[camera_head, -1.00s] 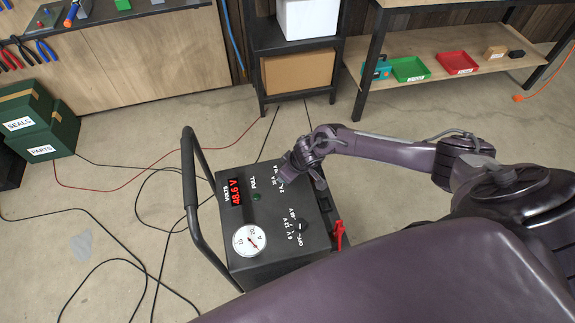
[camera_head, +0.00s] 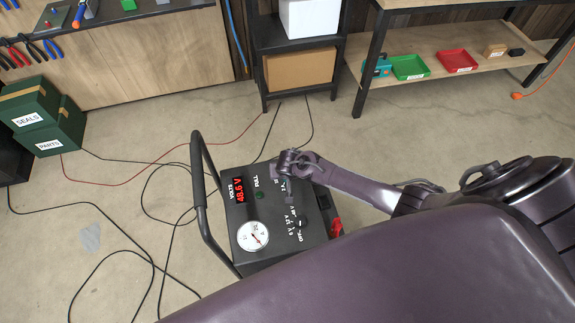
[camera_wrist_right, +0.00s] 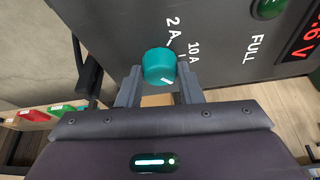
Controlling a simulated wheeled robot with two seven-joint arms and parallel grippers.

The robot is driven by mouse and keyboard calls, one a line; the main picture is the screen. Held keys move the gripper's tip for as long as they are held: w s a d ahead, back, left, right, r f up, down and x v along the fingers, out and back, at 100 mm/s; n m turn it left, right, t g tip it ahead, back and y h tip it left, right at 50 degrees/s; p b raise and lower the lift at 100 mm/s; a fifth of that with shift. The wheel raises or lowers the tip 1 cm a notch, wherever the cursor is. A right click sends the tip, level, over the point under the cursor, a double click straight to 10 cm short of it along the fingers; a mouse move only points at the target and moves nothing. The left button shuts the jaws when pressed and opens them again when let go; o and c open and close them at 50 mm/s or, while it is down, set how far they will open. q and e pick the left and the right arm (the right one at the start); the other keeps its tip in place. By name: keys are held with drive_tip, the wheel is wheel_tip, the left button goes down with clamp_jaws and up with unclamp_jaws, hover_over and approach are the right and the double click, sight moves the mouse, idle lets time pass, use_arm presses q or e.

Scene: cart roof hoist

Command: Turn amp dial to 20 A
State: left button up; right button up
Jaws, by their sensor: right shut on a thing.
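The amp dial is a round teal knob (camera_wrist_right: 158,66) on the dark charger panel (camera_wrist_right: 225,25). White labels "2 A" and "10 A" show beside it in the right wrist view; a 20 A mark is not visible there. A white line on the knob is partly visible near its lower edge. My right gripper (camera_wrist_right: 159,80) is shut on the knob, one finger on each side. In the head view my right gripper (camera_head: 288,184) is over the panel's upper right and hides the dial. My left gripper is not in view.
The charger cart has a handle (camera_head: 197,185) on its left, a red "48.6 V" display (camera_head: 240,190), a round gauge (camera_head: 252,236), a second selector knob (camera_head: 298,222) and a red clamp (camera_head: 336,228). Cables lie on the floor. A shelf rack (camera_head: 300,95) stands behind.

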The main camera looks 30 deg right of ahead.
drive_tip(key=shift+w+d+r+m, duration=0.1)
drive_tip(key=shift+m, duration=0.2)
drive_tip(key=o, duration=1)
drive_tip(key=shift+v, duration=3.85)
